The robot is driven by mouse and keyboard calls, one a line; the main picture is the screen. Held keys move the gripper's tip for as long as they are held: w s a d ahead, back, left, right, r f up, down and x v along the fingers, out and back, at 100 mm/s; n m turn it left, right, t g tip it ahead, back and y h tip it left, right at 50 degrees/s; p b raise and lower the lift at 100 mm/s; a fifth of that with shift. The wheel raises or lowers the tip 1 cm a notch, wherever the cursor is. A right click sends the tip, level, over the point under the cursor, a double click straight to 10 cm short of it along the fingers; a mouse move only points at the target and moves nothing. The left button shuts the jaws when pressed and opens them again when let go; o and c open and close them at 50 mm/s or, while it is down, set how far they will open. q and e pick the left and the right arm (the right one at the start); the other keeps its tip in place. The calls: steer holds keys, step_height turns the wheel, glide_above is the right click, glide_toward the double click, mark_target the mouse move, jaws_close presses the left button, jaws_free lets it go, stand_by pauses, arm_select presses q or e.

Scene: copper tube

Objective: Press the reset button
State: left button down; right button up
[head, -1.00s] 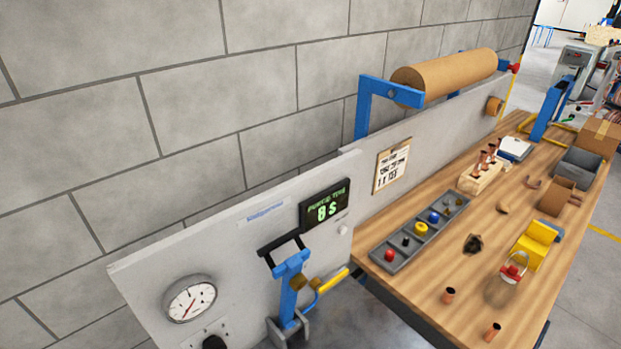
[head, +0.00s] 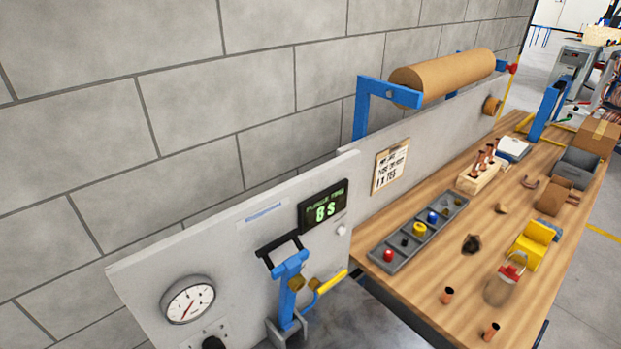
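A grey panel (head: 135,278) stands in front of the block wall. It carries a black display (head: 323,206) with green text that reads "8 S". A small white round button (head: 341,230) sits just below the display's right end; I cannot read a label on it, so I cannot tell whether it is the reset button. A round gauge (head: 188,299) is at the panel's lower left, with a black knob (head: 213,342) partly cut off below it. Neither of my grippers is in view.
A blue fixture (head: 287,290) with a yellow handle (head: 332,282) stands before the panel. To the right, a wooden workbench (head: 440,262) holds a grey parts tray (head: 380,256), copper tubes (head: 447,295), a yellow device (head: 530,248) and boxes. A brown paper roll (head: 442,77) sits above.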

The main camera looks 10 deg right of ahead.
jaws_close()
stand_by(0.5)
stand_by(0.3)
